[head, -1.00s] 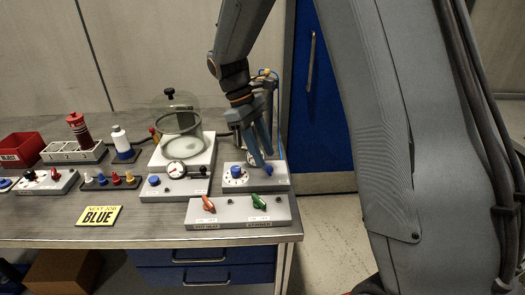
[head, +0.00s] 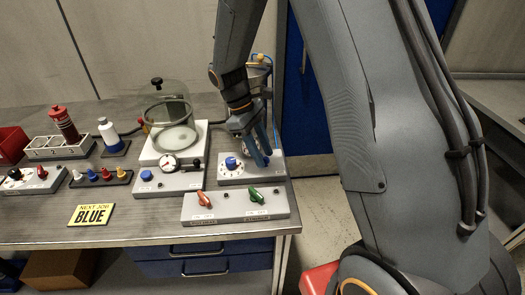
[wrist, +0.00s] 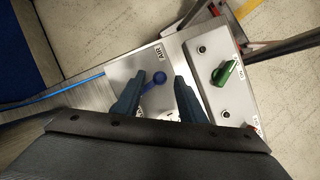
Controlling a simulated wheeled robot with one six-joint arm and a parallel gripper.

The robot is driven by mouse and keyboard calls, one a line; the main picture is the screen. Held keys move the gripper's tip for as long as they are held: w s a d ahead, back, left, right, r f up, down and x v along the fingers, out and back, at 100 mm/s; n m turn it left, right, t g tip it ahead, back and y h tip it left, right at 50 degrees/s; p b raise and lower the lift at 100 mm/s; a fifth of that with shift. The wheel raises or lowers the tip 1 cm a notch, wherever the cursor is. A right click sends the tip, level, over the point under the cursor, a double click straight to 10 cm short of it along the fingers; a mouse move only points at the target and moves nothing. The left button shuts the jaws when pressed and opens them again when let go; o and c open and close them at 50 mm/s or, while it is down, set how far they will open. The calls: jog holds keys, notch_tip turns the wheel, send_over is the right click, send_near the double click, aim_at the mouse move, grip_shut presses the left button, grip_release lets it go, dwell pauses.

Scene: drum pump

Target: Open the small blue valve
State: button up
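The small blue valve (wrist: 153,82) shows in the wrist view as a short blue lever with a round end, on a grey panel marked AIR. My gripper (wrist: 159,77) is open above this panel. Its two blue fingers are apart, one on each side of the valve in the picture; whether they touch it I cannot tell. In the head view my gripper (head: 261,160) is low over the right part of the panel (head: 237,180), and its fingers largely hide the valve. A larger blue knob (head: 231,163) on a white dial is left of the fingers.
A box with a red lever (head: 203,198) and a green lever (head: 256,195) stands in front. A glass bell jar (head: 168,115) and a gauge box with another blue knob (head: 147,175) stand left. A yellow BLUE sign (head: 92,214) lies on the bench.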

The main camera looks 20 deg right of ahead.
jog(key=shift+f, duration=0.15)
grip_shut()
jog(key=m, duration=0.1)
jog(key=a+m, duration=0.1)
jog(key=m, duration=0.1)
jog(key=shift+w+g+y, duration=0.15)
jog(key=shift+g+y, duration=0.25)
grip_release()
